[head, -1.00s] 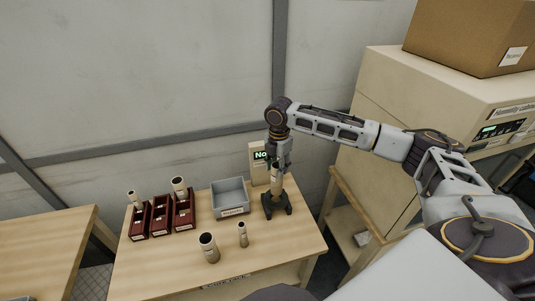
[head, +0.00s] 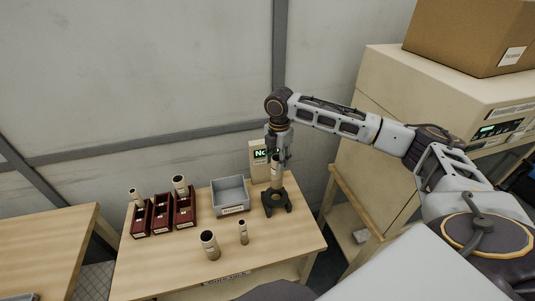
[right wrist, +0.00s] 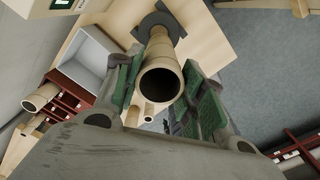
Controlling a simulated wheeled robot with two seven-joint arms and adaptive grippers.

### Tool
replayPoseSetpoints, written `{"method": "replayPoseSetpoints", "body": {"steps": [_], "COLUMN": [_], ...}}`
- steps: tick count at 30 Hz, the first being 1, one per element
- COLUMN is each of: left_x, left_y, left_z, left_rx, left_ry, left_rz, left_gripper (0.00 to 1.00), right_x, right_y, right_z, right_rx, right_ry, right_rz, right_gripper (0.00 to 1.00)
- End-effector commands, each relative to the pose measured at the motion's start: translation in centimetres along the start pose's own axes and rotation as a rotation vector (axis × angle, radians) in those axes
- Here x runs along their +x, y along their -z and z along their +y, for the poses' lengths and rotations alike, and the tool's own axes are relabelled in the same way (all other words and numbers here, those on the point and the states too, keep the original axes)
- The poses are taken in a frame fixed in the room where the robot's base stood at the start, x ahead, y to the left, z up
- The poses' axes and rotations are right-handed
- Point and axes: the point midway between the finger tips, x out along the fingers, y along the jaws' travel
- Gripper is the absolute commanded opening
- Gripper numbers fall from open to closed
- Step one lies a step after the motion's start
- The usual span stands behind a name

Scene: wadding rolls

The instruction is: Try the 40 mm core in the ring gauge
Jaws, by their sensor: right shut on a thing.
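My right gripper (head: 277,153) is shut on a beige cardboard core (head: 277,174) and holds it upright over the dark ring gauge (head: 277,202) at the table's right side. In the right wrist view the core's open mouth (right wrist: 160,82) shows between the green-padded fingers. The gauge (right wrist: 160,22) shows behind the core's far end. The core's lower end is at or just above the gauge's top; I cannot tell whether it is inside the ring. My left gripper is not in view.
A grey bin (head: 230,196) stands left of the gauge and a display box (head: 259,165) behind it. Dark red bins (head: 162,215) with upright cores stand at the left. A wider core (head: 209,245) and a thinner core (head: 243,232) stand at the front. A tall beige cabinet (head: 375,165) is at the right.

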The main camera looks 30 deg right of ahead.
Motion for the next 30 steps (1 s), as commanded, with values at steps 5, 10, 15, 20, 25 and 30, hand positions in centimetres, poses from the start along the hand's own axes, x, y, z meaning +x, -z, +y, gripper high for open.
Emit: {"method": "replayPoseSetpoints", "body": {"steps": [5, 10, 15, 20, 25, 30], "left_x": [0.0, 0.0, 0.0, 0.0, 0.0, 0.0], "left_y": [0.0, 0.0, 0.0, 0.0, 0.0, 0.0], "left_z": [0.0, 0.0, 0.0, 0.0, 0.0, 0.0], "left_rx": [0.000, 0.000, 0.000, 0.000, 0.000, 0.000], "left_ry": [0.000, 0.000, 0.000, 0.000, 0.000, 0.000], "left_rz": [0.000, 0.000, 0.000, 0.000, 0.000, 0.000], "left_gripper": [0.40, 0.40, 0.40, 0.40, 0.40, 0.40], "right_x": [-0.6, -1.1, -1.6, -2.1, -2.6, -3.1], "right_y": [0.0, 0.0, 0.0, 0.0, 0.0, 0.0], "right_z": [0.0, 0.0, 0.0, 0.1, 0.1, 0.0], "right_rx": [0.000, 0.000, 0.000, 0.000, 0.000, -0.001], "right_ry": [-0.002, -0.002, -0.002, -0.003, -0.002, -0.001], "right_rz": [0.000, 0.000, -0.001, 0.000, 0.000, 0.000], "right_gripper": [0.27, 0.27, 0.27, 0.27, 0.27, 0.27]}}
